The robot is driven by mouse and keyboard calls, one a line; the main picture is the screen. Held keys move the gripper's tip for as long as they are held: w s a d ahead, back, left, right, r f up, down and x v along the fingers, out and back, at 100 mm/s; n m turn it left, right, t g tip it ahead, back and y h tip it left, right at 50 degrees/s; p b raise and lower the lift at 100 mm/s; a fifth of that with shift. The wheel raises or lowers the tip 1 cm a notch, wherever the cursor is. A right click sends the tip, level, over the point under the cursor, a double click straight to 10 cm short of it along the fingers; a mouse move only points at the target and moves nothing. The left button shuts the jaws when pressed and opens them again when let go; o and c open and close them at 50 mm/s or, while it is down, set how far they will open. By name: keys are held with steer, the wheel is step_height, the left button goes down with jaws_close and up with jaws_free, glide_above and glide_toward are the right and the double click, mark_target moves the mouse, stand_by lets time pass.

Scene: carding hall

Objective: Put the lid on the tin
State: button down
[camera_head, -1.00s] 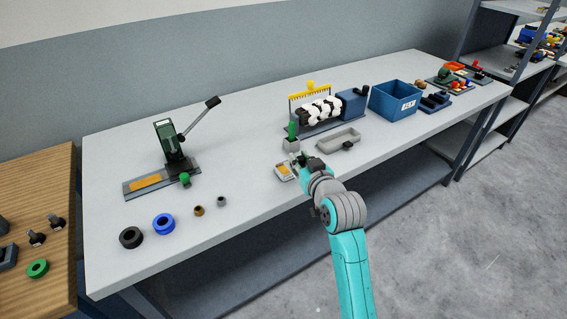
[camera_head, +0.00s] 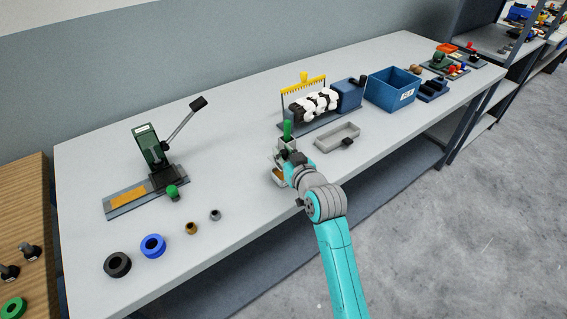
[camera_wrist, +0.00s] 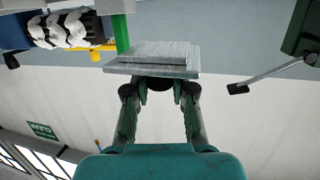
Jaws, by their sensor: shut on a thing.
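My gripper (camera_head: 292,160) is shut on the dark knob (camera_wrist: 160,84) of a grey, square, stepped lid (camera_wrist: 150,69). In the wrist view the lid is just beyond the fingertips. The wider plate faces the gripper and the narrower step faces away. In the head view the gripper and lid are close to the tin. The tin (camera_head: 281,183), a small pale box with something orange-brown showing in it, is near the table's front edge. My gripper hides part of it. I cannot tell whether lid and tin touch.
A green handle (camera_head: 287,130) stands upright right behind my gripper. A grey tray (camera_head: 327,139) lies to the right, with a blue bin (camera_head: 392,90) beyond. A green lever press (camera_head: 152,147) and several rings are to the left. The table between press and tin is clear.

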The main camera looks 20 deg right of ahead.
steer(key=shift+f, duration=2)
steer(key=shift+f, duration=0.35)
steer(key=c, duration=1)
jaws_free()
steer(key=shift+r, duration=0.2)
steer(key=shift+s+r, duration=0.2)
steer(key=shift+s, duration=0.05)
steer(key=v, duration=1.1)
steer(key=shift+s+r, duration=0.15)
steer(key=shift+s, duration=0.1)
